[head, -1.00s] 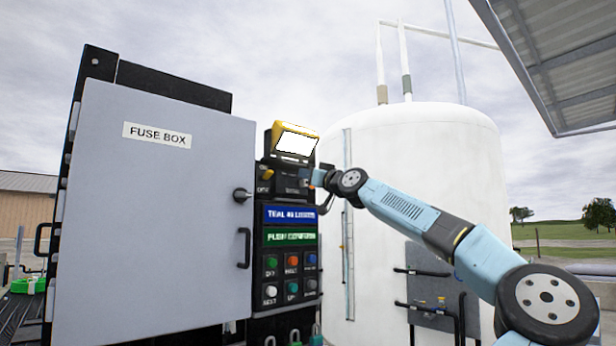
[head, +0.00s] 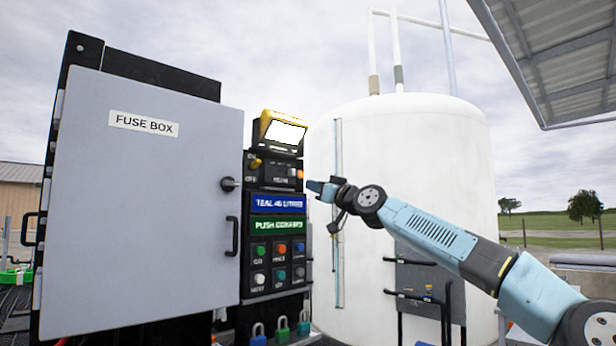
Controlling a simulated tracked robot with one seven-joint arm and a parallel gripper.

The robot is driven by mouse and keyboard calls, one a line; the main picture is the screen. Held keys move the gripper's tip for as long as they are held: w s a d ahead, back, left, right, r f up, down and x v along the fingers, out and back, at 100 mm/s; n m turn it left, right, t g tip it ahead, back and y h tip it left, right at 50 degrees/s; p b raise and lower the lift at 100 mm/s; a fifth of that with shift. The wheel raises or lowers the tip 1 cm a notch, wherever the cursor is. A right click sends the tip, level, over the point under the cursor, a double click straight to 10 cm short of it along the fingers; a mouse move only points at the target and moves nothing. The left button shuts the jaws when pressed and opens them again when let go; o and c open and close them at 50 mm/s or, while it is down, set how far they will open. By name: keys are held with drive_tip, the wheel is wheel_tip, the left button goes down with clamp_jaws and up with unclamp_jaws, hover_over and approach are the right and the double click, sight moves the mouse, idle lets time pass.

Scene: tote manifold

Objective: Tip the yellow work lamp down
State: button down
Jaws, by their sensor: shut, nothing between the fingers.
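The yellow work lamp (head: 281,130) sits on top of the black control panel, its bright white face turned toward me and tilted. My gripper (head: 316,187) is to the right of the panel and below the lamp, apart from both. Its small fingers point left toward the panel and are shut with nothing between them.
The closed grey fuse box door (head: 140,210) stands left of the panel, with a black handle (head: 233,236). Several buttons and two displays cover the panel. Padlocks (head: 281,328) hang below. A large white tank (head: 420,160) stands behind my arm. Open air lies above the lamp.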

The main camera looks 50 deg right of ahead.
drive_tip(key=shift+s+f, duration=0.45)
drive_tip(key=shift+f, duration=0.2)
drive_tip(key=shift+a, duration=0.1)
drive_tip(key=s+a+f+n+g+y, duration=0.1)
drive_tip(key=a+f+n+g+y, duration=0.2)
drive_tip(key=a, duration=1.2)
drive_tip(key=a+f+n+g+y, duration=0.15)
drive_tip(key=a+f, duration=0.25)
drive_tip(key=a, duration=1.1)
drive_tip(key=s+a+f+m+g, duration=0.1)
drive_tip(key=s+a+f+g, duration=0.1)
drive_tip(key=a+f+g, duration=0.3)
drive_tip(key=s+a+f+m+g+h, duration=0.1)
drive_tip(key=s+a+f+g, duration=0.2)
drive_tip(key=a+f, duration=0.9)
wheel_tip(320, 180, down, 11)
drive_tip(key=g, duration=0.3)
drive_tip(key=shift+s+a+f+m, duration=0.2)
drive_tip(key=shift+a+m, duration=0.15)
